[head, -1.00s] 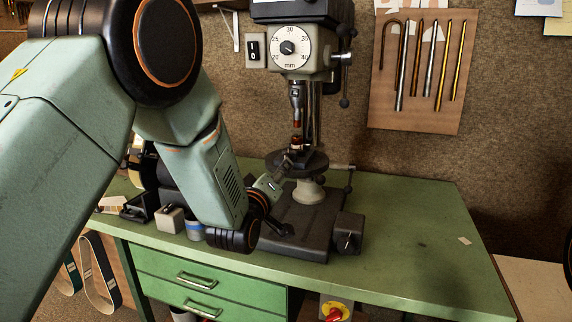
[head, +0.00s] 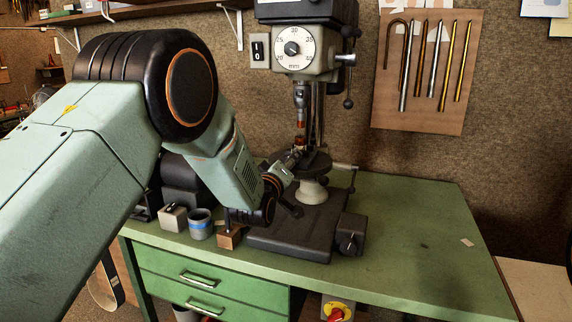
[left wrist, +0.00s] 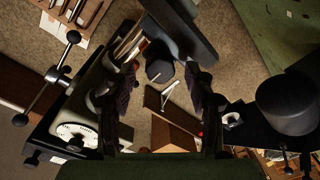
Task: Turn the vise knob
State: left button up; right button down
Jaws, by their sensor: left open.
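The drill press (head: 303,60) stands at the back of the green bench. Its small round table (head: 318,163) carries a dark vise-like part, partly hidden by my left gripper (head: 293,158). My left gripper reaches in from the left, close beside this table. In the left wrist view its two dark fingers (left wrist: 162,90) are apart with a gap between them. A dark round knob (left wrist: 160,68) shows in line with the gap, toward the fingertips; I cannot tell whether it touches them. My right gripper is not in view.
A crank handle (head: 346,167) juts right from the press table. The right side of the bench (head: 420,230) is mostly clear.

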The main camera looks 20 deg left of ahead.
pick_arm(q)
jog(key=shift+d, duration=0.1)
jog(key=shift+c, duration=0.3)
jog(key=shift+c, duration=0.7)
jog(key=shift+w+f, duration=0.15)
jog(key=c, duration=0.3)
grip_shut()
